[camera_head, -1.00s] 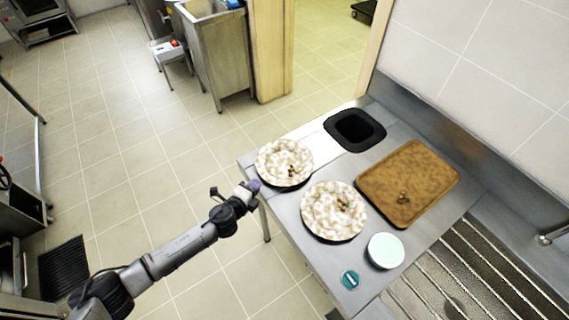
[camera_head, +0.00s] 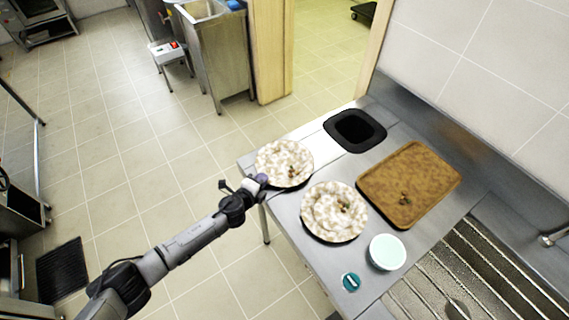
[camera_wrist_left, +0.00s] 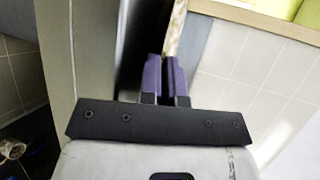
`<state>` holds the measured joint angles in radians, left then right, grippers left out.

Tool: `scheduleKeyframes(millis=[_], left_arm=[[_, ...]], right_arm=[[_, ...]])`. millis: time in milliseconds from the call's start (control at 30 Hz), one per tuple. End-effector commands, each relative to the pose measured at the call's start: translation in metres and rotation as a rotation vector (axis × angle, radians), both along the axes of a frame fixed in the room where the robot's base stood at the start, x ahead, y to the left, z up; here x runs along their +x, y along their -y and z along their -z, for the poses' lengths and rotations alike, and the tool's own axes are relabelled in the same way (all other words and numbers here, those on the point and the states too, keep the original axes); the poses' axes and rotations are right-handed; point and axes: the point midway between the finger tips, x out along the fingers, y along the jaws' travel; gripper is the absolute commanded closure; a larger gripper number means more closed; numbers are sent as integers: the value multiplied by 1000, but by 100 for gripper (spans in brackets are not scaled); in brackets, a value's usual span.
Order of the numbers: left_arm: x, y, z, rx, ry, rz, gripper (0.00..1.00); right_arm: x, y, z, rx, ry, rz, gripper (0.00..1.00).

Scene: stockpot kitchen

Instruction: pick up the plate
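The far plate (camera_head: 284,158), white with brown mottling and food scraps on it, lies at the left edge of the steel counter. My left gripper (camera_head: 262,180) is at this plate's near-left rim in the head view. In the wrist view its purple fingers (camera_wrist_left: 165,78) stand close together, with only a narrow gap. The plate's thin edge (camera_wrist_left: 177,32) runs in between them, so the fingers look shut on the rim. A second, similar plate (camera_head: 326,212) lies nearer, to the right. My right gripper is not in view.
A brown tray (camera_head: 425,176) with a scrap on it lies at the right. A black-rimmed opening (camera_head: 353,130) is at the back of the counter. A pale bowl (camera_head: 386,252) and a small teal item (camera_head: 351,281) are in front. Open tiled floor lies left.

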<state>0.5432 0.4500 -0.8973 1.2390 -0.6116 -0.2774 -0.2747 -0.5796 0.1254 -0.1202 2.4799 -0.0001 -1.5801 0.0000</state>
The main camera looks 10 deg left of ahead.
Motion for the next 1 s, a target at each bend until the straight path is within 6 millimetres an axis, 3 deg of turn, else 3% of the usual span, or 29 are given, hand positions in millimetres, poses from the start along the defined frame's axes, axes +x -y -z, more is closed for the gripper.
scheduleKeyframes(millis=[367, 467, 633, 1000], left_arm=[[0, 0, -4, -2, 2, 0, 100], [1, 0, -15, 0, 4, 1, 100], [1, 0, -51, 0, 6, 2, 100], [0, 75, -88, -4, 4, 3, 100]], right_arm=[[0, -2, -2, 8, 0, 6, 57], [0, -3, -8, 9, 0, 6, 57], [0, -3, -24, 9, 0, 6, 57], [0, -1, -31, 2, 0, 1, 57]])
